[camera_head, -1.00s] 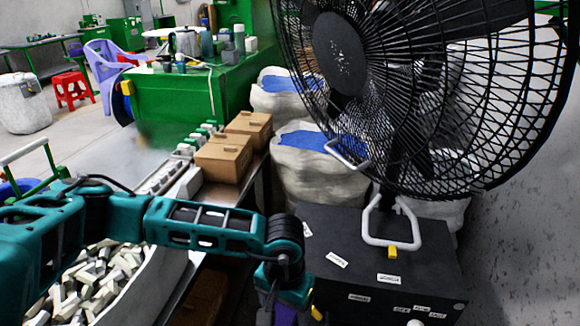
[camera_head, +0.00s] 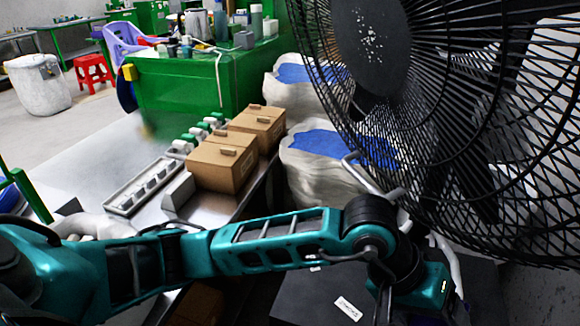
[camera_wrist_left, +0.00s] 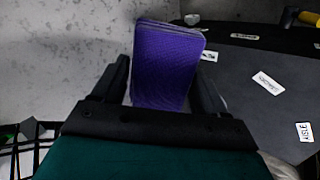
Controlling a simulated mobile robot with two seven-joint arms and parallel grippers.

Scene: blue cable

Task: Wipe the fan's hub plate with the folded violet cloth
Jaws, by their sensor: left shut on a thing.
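The black fan (camera_head: 440,130) fills the upper right of the head view. Its round hub plate (camera_head: 368,45) faces me, with a patch of pale specks on it. My left gripper (camera_wrist_left: 165,88) is shut on the folded violet cloth (camera_wrist_left: 168,62), which stands out between the fingers in the left wrist view. In the head view the left arm reaches across the bottom to below the fan, with its wrist end (camera_head: 420,285) well below the hub plate and apart from it. The cloth is hidden there. My right gripper is not in view.
A dark box top with white labels (camera_head: 348,308) lies under the wrist. A white handle (camera_head: 375,180) is close above the arm. Cardboard boxes (camera_head: 222,165) stand on the metal table (camera_head: 100,165) at left. White sacks with blue contents (camera_head: 325,160) stand behind.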

